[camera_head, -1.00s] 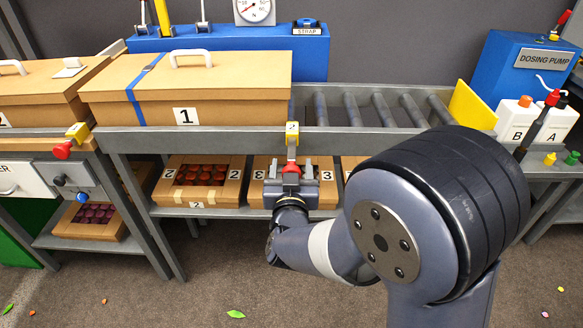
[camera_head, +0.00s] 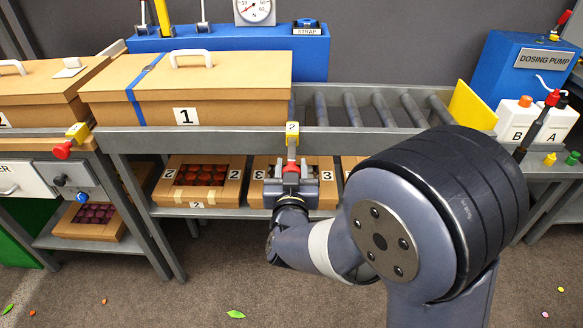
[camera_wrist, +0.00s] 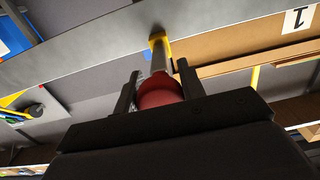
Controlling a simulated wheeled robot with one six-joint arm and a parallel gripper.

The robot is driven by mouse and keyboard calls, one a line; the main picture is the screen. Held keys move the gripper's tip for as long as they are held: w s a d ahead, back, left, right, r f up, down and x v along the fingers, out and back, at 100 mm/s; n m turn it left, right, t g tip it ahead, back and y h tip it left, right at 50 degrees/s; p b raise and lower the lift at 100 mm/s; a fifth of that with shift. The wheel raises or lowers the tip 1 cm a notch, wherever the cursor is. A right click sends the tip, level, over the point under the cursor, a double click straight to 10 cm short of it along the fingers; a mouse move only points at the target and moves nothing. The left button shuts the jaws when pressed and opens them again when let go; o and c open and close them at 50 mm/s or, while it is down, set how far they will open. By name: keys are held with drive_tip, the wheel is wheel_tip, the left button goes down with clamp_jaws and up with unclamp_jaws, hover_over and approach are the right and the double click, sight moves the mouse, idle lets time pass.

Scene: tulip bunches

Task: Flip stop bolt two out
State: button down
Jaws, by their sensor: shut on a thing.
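Stop bolt two is a yellow block marked 2 (camera_head: 292,129) on the front rail of the roller conveyor, with a red knob (camera_head: 291,168) hanging below it. My gripper (camera_head: 291,178) is at the front of the rail, shut on the red knob. The wrist view shows the knob (camera_wrist: 159,92) between the two dark fingers, with a grey shaft (camera_wrist: 158,62) running from it to the yellow part (camera_wrist: 158,40) at the rail. A second stop bolt (camera_head: 77,132) with a red knob is at the left rail end.
A lidded box marked 1 (camera_head: 185,90) with a blue strap stands on the conveyor left of the bolt. Bare rollers (camera_head: 385,111) lie to its right, up to a yellow plate (camera_head: 472,105). Open crates (camera_head: 200,180) sit on the lower shelf behind my gripper.

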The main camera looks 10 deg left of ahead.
drive_tip(key=v, duration=0.3)
drive_tip(key=shift+s+f+b, duration=0.1)
drive_tip(key=shift+s+b, duration=0.15)
drive_tip(key=shift+b, duration=0.1)
drive_tip(key=c, duration=0.9)
unclamp_jaws()
drive_tip(key=shift+s, duration=0.1)
drive_tip(key=v, duration=1.1)
drive_tip(key=x, duration=1.4)
drive_tip(key=shift+p, duration=0.3)
